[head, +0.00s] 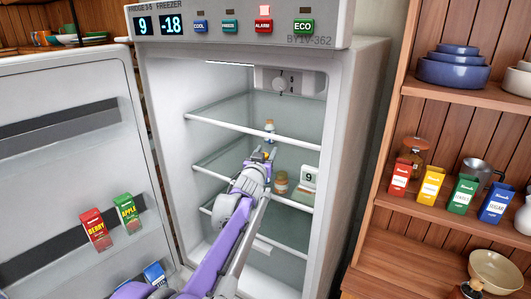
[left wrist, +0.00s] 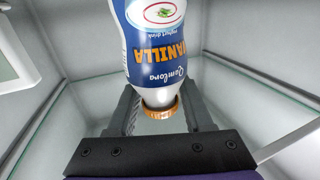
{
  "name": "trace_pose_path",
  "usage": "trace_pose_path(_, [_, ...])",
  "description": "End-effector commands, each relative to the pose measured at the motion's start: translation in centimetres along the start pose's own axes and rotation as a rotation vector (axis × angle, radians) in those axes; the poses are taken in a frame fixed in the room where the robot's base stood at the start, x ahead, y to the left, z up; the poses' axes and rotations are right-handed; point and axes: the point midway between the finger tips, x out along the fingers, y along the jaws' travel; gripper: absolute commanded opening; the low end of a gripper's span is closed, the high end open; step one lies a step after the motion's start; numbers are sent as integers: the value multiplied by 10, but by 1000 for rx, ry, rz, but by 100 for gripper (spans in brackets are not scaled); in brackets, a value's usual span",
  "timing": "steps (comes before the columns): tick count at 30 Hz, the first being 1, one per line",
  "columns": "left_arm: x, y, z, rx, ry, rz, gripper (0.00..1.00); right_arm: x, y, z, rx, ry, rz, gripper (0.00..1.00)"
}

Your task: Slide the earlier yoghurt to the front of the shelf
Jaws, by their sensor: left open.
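A yoghurt drink bottle (left wrist: 160,45) with a blue and white label reading "VANILLA" fills the top middle of the left wrist view, upside down in the picture. Its orange cap (left wrist: 161,112) is toward my gripper. My left gripper (left wrist: 163,108) is open, with one finger on each side of the cap and neck. In the head view my left gripper (head: 262,154) is inside the fridge, just below a small blue and white bottle (head: 269,127). I cannot tell whether this is the same bottle. No date is readable. My right gripper does not show.
The fridge has glass shelves with white front edges (head: 235,126). A jar (head: 281,183) and a card reading "9" (head: 309,177) are right of my gripper. The open door (head: 70,170) stands left, with berry (head: 96,229) and apple (head: 127,213) cartons.

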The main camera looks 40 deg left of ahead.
Motion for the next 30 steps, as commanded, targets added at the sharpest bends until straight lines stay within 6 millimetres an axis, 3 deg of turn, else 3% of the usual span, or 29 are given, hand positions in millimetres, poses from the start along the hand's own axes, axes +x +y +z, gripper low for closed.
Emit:
trace_pose_path(1, [0,0,0,0,0,0,62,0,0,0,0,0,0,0])
trace_pose_path(3, [0,0,0,0,0,0,75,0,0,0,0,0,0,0])
trace_pose_path(14, [-3,0,0,0,0,0,76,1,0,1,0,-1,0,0])
trace_pose_path(17, [-14,0,1,1,-1,0,76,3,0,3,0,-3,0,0])
trace_pose_path(30, [-92,0,1,1,0,0,76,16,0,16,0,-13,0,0])
